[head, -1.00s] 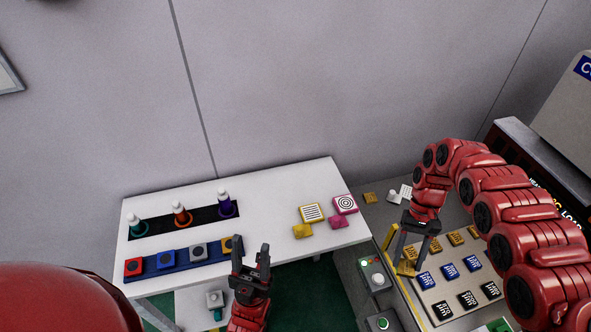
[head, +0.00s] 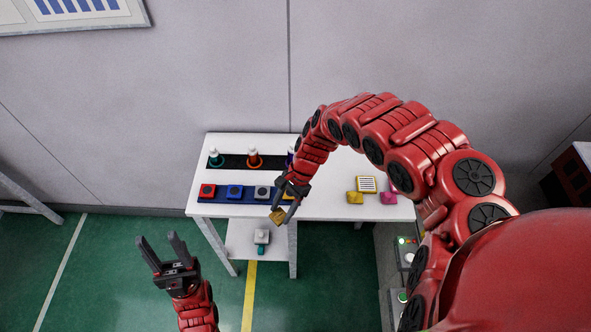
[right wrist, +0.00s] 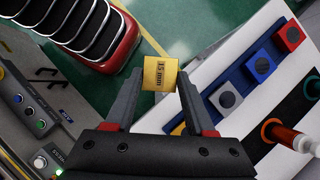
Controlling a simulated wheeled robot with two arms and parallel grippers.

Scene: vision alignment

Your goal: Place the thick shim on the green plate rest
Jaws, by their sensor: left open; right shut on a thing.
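The shim is a small yellow-gold block (head: 277,216), and in the right wrist view its face (right wrist: 160,73) reads "15 mm". My right gripper (head: 284,213) is shut on it and holds it in front of the white table's front edge, near the blue strip's right end. My left gripper (head: 160,240) is open and empty, over the green floor to the left of the table. I cannot make out a green plate rest for certain; a small white-and-grey item with a green part (head: 262,249) sits on the lower shelf.
The white table (head: 335,211) bears a blue strip (head: 220,198) with red, blue, grey and yellow blocks, and ringed bottles behind. A striped yellow plate (head: 367,184) and small yellow and pink blocks lie at right. A button panel (head: 406,250) stands beyond the table's right side.

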